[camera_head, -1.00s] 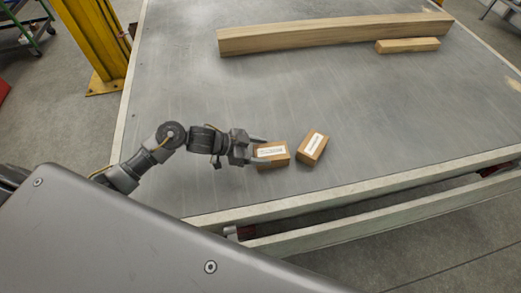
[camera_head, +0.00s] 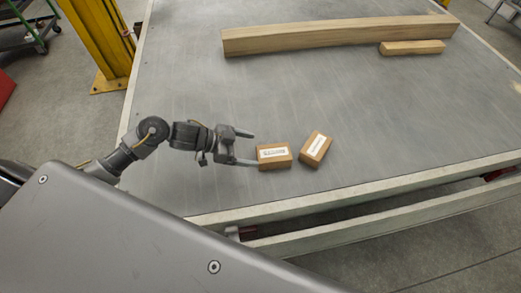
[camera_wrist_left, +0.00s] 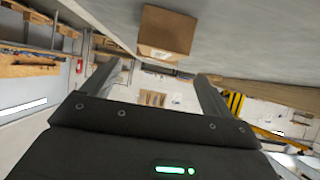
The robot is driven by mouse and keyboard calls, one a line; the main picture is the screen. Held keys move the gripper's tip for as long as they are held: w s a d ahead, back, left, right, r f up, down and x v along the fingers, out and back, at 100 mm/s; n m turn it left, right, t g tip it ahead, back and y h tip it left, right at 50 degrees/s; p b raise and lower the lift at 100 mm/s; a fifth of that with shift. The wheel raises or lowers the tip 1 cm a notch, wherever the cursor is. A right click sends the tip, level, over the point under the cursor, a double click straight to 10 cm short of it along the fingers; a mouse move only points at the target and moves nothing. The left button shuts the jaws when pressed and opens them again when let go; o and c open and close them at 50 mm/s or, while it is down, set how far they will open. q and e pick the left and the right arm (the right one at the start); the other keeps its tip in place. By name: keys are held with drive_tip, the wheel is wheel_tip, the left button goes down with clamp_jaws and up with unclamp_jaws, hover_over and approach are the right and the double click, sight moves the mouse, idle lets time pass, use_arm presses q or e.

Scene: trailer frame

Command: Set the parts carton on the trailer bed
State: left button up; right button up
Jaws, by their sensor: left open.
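Two small brown cartons with white labels rest on the grey trailer bed (camera_head: 190,90). The left carton (camera_head: 274,157) is closest to my left gripper (camera_head: 246,148); the other carton (camera_head: 315,148) sits turned at an angle just to its right. The frames do not show which one is the parts carton. My left gripper is open and empty, its fingertips just left of the left carton. In the left wrist view a carton (camera_wrist_left: 167,33) shows beyond the open fingers (camera_wrist_left: 160,85), not between them. My right gripper is not in view.
A long wooden beam (camera_head: 340,34) and a short wooden block (camera_head: 412,48) lie at the back of the bed. A yellow post (camera_head: 95,45) stands beyond the left edge. The bed's pale front rail (camera_head: 350,198) runs below the cartons. The bed's middle is clear.

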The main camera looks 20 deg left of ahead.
use_arm(q)
drive_tip(key=v, duration=0.6)
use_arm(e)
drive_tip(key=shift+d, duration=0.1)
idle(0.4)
